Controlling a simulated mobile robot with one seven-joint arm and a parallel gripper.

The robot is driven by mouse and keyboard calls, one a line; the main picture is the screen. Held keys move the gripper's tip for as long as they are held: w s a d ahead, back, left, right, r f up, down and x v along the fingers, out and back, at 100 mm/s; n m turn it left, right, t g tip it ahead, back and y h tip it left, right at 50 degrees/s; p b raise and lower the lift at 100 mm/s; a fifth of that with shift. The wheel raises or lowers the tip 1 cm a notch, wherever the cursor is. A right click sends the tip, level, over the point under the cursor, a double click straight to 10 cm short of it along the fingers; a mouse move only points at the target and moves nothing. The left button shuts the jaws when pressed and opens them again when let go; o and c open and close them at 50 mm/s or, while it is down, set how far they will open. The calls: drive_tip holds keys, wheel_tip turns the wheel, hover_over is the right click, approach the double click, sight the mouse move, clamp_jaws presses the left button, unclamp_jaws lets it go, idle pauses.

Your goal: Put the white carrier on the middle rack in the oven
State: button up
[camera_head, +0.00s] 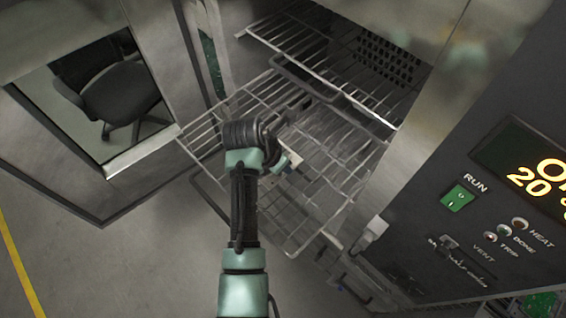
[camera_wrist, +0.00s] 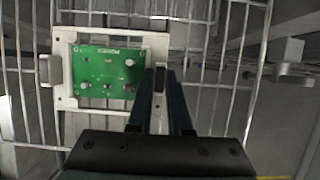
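The white carrier (camera_wrist: 65,103) is a flat frame with a green circuit board (camera_wrist: 105,72) in it. It lies over rack wires in the wrist view. In the head view only a small pale part of the carrier (camera_head: 291,160) shows beside my gripper (camera_head: 284,166); my wrist hides the rest. In the wrist view the fingers of my gripper (camera_wrist: 160,78) are close together on the carrier's right edge, seemingly shut on it. The middle rack (camera_head: 215,122) is slid out of the oven, under my gripper. I cannot tell whether the carrier touches the wires.
An upper rack (camera_head: 290,38) sits inside the oven, and a lower rack (camera_head: 303,238) is also slid out. The open oven door with a window (camera_head: 110,90) stands at left. The control panel (camera_head: 480,215) is at right. Floor is clear at lower left.

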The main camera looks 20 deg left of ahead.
drive_tip(key=o, duration=0.4)
drive_tip(key=shift+r, duration=0.1)
drive_tip(key=shift+s+a+r, duration=0.1)
drive_tip(key=shift+s+r, duration=0.05)
drive_tip(key=shift+r, duration=0.45)
drive_tip(key=b+v, duration=0.1)
drive_tip(key=v, duration=1)
drive_tip(key=shift+b, duration=0.35)
drive_tip(key=shift+s+f, duration=0.1)
drive_tip(key=shift+s, duration=0.05)
